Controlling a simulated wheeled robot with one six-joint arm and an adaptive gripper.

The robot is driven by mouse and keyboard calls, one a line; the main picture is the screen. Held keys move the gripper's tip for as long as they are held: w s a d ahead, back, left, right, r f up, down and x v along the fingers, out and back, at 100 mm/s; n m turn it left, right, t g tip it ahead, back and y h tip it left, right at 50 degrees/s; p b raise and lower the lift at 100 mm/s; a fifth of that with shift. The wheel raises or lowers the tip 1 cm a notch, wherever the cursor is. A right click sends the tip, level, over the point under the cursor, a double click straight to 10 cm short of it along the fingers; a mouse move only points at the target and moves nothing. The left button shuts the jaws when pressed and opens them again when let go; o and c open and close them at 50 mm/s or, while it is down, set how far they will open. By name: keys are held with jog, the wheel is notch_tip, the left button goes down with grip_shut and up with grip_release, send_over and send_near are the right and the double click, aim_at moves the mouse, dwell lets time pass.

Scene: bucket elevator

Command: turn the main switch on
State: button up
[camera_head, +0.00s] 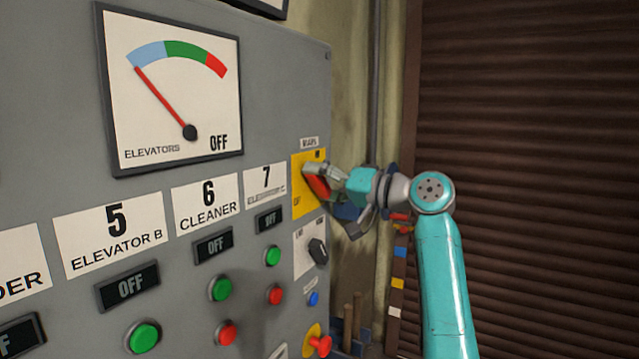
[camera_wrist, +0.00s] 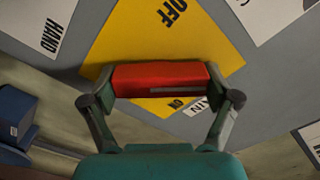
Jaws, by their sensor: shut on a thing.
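The main switch is a red handle (camera_head: 317,184) on a yellow plate (camera_head: 298,207) at the right edge of the grey panel, under a small "MAIN" label. In the wrist view the red handle (camera_wrist: 160,80) lies between the two fingers, in front of the yellow plate (camera_wrist: 140,45) with "OFF" and "ON" printed on it. My gripper (camera_head: 322,178) is shut on the red handle; it also shows in the wrist view (camera_wrist: 160,85). The handle looks tilted in the head view. Which mark it points to is hard to tell.
A large gauge (camera_head: 175,90) above reads OFF, its red needle at the low end. A black selector knob (camera_head: 318,251), a blue button (camera_head: 313,298) and a red mushroom button (camera_head: 320,345) sit below the switch. A brown shutter (camera_head: 530,150) stands at right.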

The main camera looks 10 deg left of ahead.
jog(key=m, duration=0.4)
jog(key=shift+f+m, duration=0.1)
jog(key=shift+m, duration=2.1)
jog(key=o, duration=0.9)
jog(key=v, duration=1.2)
